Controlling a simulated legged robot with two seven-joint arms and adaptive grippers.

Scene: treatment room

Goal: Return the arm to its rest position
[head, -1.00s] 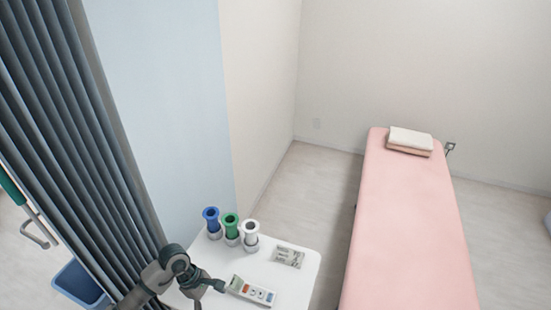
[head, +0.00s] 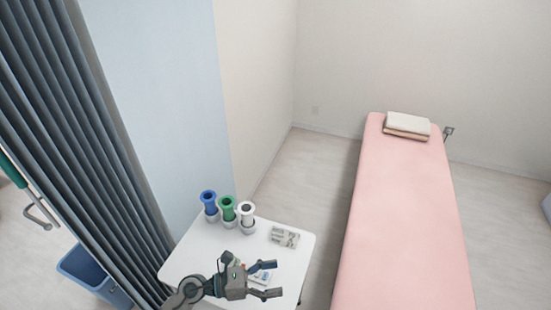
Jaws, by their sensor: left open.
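My left arm comes in from the bottom left over the white table. Its gripper (head: 269,281) is open, with its two fingers apart and pointing right, and no object is visibly gripped. A white device with coloured buttons (head: 260,276) lies on the table, mostly hidden behind the gripper. Whether the fingers touch it I cannot tell. My right gripper is not in view.
The white table (head: 196,256) holds blue (head: 209,201), green (head: 228,208) and white (head: 246,214) cylinders in holders and a small printed packet (head: 285,237). A grey curtain (head: 85,130) hangs left above a blue bin (head: 90,273). A pink bed (head: 403,220) stands right.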

